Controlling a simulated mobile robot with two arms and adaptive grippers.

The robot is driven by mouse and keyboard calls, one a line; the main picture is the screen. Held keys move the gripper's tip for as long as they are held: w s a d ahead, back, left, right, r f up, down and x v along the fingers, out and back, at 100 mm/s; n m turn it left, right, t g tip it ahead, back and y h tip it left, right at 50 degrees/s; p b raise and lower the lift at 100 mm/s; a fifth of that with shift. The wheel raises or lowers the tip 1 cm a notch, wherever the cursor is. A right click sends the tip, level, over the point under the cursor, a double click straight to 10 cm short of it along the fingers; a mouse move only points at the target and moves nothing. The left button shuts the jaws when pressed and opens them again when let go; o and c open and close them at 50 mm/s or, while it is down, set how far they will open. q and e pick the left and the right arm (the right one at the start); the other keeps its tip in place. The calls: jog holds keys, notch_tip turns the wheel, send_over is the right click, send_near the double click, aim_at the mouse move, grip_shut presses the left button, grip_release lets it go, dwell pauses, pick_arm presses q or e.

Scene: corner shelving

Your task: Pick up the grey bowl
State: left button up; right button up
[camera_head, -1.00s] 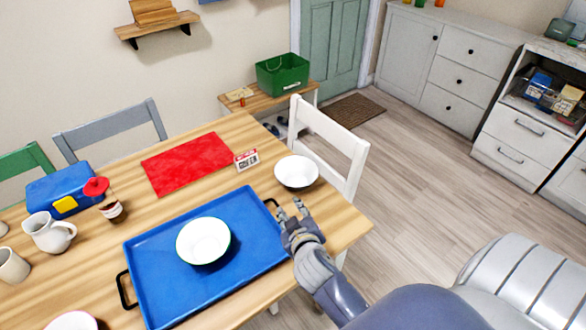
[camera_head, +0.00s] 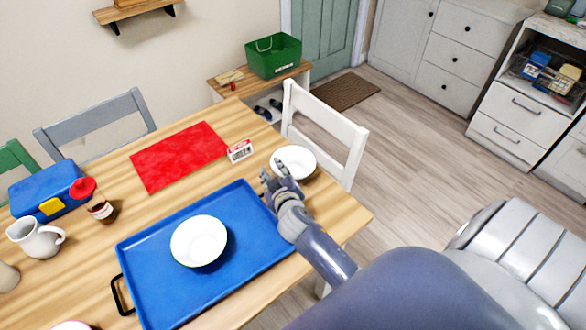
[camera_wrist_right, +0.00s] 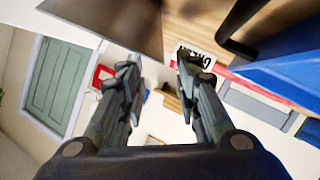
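A pale bowl (camera_head: 299,157), which looks light grey to white, stands upright on the wooden table near its right edge. My right gripper (camera_head: 272,176) is at the near left side of this bowl and hides part of its rim. My left gripper is not in view.
A blue tray (camera_head: 255,225) with a white, green-rimmed bowl (camera_head: 198,241) lies left of my right gripper. A small calendar block (camera_head: 240,151) stands behind it, beside a red mat (camera_head: 180,157). A white chair (camera_head: 325,130) stands at the table's right edge.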

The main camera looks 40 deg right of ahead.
aim_at(272, 166)
jog(key=x, duration=0.4)
jog(key=shift+f, duration=0.15)
jog(key=shift+w+d+f, duration=0.15)
jog(key=shift+c, duration=1.4)
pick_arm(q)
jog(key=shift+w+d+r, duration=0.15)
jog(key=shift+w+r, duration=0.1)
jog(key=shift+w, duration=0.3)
pick_arm(e)
grip_shut()
